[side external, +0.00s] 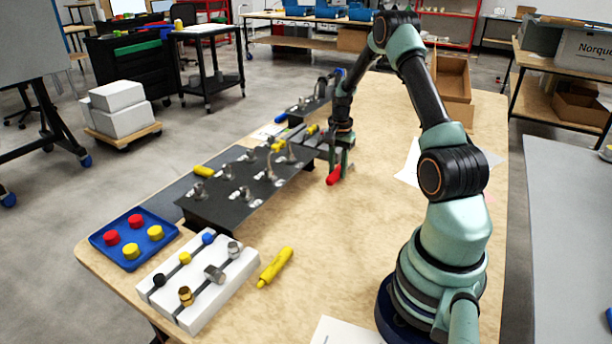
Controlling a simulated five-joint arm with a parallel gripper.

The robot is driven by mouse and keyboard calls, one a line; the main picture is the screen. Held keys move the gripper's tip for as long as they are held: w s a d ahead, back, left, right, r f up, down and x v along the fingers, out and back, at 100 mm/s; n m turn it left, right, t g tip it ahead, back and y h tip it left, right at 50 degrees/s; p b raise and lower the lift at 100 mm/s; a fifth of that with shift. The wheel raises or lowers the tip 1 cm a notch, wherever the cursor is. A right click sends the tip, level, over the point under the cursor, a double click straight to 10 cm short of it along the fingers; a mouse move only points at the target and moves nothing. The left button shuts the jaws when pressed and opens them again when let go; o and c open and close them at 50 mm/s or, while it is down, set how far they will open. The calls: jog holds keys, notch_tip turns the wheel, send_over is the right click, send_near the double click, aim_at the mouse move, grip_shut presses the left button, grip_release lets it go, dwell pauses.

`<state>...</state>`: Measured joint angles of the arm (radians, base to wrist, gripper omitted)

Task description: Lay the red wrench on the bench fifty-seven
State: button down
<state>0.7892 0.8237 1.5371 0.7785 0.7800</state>
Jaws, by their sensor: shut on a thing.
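A red-handled tool, which looks like the red wrench (334,176), hangs at my gripper (341,164), its red end tilted downward. My gripper points down near the right edge of the dark panel and is shut on the wrench. The wrench's other end is hidden by the gripper and fittings. I cannot tell whether the red end touches the bench (345,235). No number shows on the bench.
A dark panel (228,203) with several metal fittings stands left of the gripper. A blue tray (118,257) with red and yellow caps, a white block (200,306) with rods and a yellow marker (275,267) lie in front. The bench's middle is clear. An open cardboard box (453,85) stands behind.

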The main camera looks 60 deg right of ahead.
jog(key=shift+f, duration=0.35)
jog(key=c, duration=0.5)
grip_release()
jog(key=shift+c, duration=0.2)
notch_tip(320, 180, up, 12)
jog(key=shift+r, duration=0.15)
